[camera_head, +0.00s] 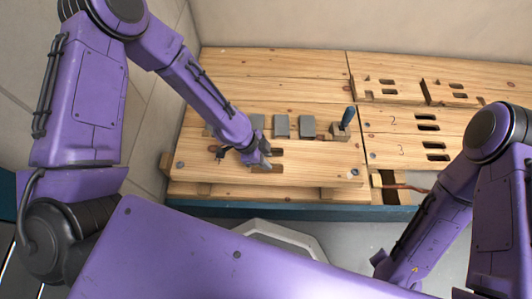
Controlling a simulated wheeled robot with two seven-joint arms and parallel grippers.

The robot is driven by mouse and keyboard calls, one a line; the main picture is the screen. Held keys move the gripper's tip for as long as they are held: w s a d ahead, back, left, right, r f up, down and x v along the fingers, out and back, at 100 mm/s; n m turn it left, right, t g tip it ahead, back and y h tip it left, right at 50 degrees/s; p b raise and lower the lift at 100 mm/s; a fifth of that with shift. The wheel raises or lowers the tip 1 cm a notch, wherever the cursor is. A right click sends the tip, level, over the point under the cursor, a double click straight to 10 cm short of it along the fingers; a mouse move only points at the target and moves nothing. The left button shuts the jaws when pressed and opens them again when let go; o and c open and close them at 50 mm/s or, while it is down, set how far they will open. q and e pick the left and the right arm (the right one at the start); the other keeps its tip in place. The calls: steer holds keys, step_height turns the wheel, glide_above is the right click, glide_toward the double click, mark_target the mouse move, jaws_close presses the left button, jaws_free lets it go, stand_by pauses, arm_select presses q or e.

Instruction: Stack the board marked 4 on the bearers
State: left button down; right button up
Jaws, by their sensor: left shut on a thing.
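A pale wooden board (320,160) with dark slots lies at the front left of the bench, its ends near bearer blocks (330,193) that show beneath its front edge. My left gripper (264,158) reaches down onto the board at its slots and is shut on it. Any number on this board is hidden or too small to read. Two other boards at the right, marked 2 (393,121) and 3 (400,150), lie flat with paired slots. My right arm is at the lower right; its gripper is not visible.
A tool with a reddish shaft (405,187) lies at the front right. More slotted wood pieces (445,92) lie at the back right.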

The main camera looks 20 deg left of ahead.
arm_select(q)
steer(key=shift+a+f+b, duration=0.25)
steer(key=shift+f+b, duration=0.25)
steer(key=shift+f, duration=0.1)
step_height(320, 180, down, 4)
steer(key=b, duration=0.3)
steer(key=shift+b, duration=0.35)
steer(key=shift+r, duration=0.15)
steer(key=shift+p, duration=0.5)
steer(key=shift+f+b, duration=1.1)
steer(key=shift+f, duration=0.55)
steer(key=shift+f, duration=0.15)
